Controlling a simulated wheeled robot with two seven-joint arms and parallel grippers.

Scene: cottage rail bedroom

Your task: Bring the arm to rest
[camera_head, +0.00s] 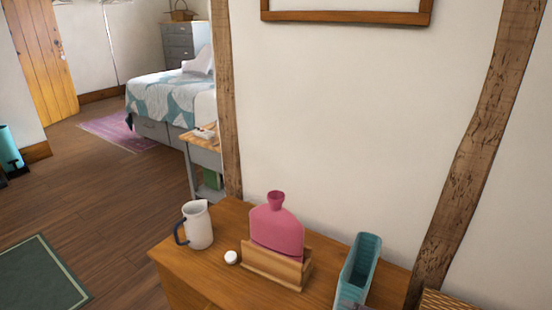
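Neither of my arms shows clearly in the head view, and no gripper can be seen. A wooden dresser top (215,262) fills the lower middle of the view. On it a pink hot water bottle (277,228) stands upright in a wooden holder (272,268). A white jug (197,224) with a dark blue handle stands to the left. A small white round object (231,257) lies between the jug and the holder. A teal ribbed container (358,269) stands to the right of the holder. A small grey shape at its foot is cut off by the bottom edge.
A bed (172,97) with a patterned cover stands at the back left, near a grey chest of drawers (180,43). A small side table (204,158) stands behind the dresser. The wooden floor (62,200) at left is mostly clear, with a green rug (38,276).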

